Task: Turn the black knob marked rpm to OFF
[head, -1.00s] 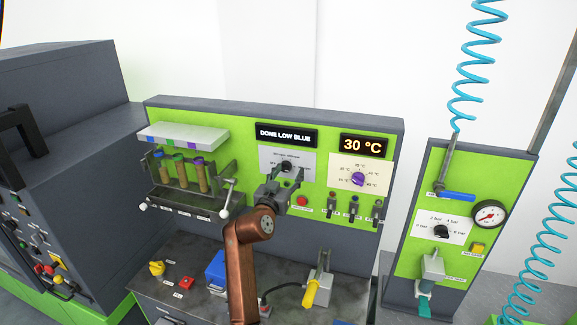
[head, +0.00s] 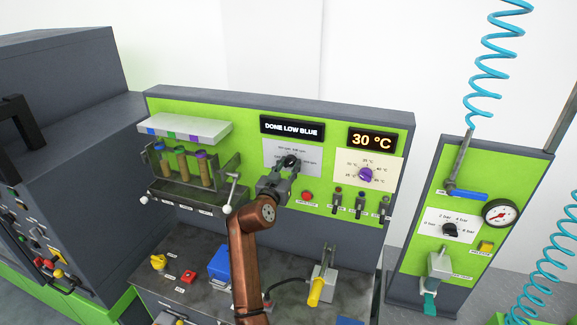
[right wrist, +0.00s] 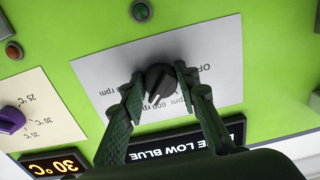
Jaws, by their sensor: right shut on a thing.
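The black rpm knob (head: 291,160) is on a white label plate on the green panel, below the "DONE LOW BLUE" display. My right gripper (head: 284,174) is in front of it. In the right wrist view, which shows the panel upside down, the knob (right wrist: 160,84) sits between the two fingers of my right gripper (right wrist: 157,80), which is shut on it. Its pointer is turned toward the "600 rpm" print. The "OFF" print (right wrist: 190,68) is partly covered by a finger. My left gripper is out of view.
The purple temperature knob (head: 365,174) and the red button (head: 307,196) are right of my gripper, with small switches beyond. A rack of tubes (head: 182,165) is to the left. A blue box (head: 219,263) and a yellow-handled lever (head: 316,290) stand on the bench below.

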